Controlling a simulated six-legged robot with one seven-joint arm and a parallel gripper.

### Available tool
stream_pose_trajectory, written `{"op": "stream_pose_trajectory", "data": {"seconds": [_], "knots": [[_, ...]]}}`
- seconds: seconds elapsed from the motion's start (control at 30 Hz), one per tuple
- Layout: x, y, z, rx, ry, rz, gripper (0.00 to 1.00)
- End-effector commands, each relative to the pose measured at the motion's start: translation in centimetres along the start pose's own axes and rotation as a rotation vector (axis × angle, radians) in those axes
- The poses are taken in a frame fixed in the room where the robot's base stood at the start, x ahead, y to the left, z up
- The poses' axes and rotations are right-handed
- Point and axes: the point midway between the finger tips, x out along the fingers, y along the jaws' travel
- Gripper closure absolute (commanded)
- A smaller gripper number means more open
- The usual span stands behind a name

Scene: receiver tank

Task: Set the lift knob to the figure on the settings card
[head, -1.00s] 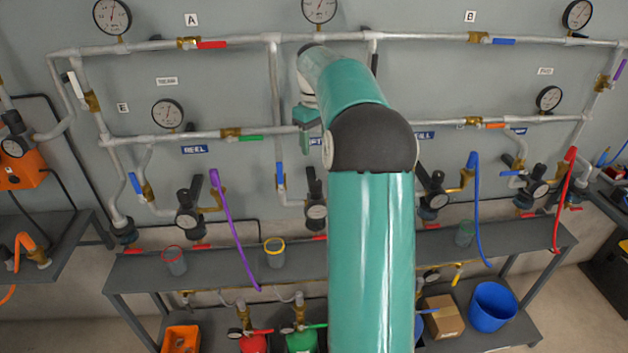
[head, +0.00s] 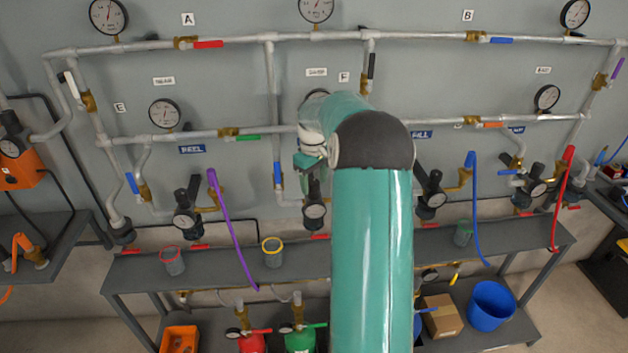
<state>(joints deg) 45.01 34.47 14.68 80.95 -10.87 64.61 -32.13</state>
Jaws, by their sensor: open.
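My gripper (head: 308,163) shows small and partly hidden at the end of my teal arm, left of the arm's dark elbow. It is in front of the wall piping, just above a black valve with a round dial (head: 314,205). Its jaws are open, and I see nothing held in them; its fingertips are hard to make out. I cannot pick out a lift knob or a settings card. Blue plates on the wall include one reading REEL (head: 192,149) and one that seems to read FILL (head: 421,135). Smaller white labels are too small to read surely.
Grey pipes with coloured lever valves and gauges (head: 164,113) cover the wall. A dark bench (head: 215,262) below holds a red-rimmed cup (head: 172,260) and a yellow-rimmed cup (head: 272,252). Purple (head: 232,230), blue and red hoses hang in front. A blue bucket (head: 491,305) stands lower right.

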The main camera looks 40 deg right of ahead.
Motion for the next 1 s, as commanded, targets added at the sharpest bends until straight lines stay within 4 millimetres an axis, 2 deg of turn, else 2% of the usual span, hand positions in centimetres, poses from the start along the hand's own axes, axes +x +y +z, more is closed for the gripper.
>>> {"op": "stream_pose_trajectory", "data": {"seconds": [0.17, 0.3, 0.4, 0.73, 1.0], "knots": [[-0.02, -0.01, 0.00, 0.000, 0.000, 0.000, 0.45], [-0.04, -0.02, 0.00, 0.000, 0.000, 0.000, 0.73], [-0.05, -0.02, -0.01, 0.000, 0.000, 0.000, 0.88], [-0.08, -0.09, -0.06, 0.035, -0.001, 0.000, 0.88], [-0.06, -0.15, -0.09, 0.180, -0.007, 0.000, 0.88]]}}
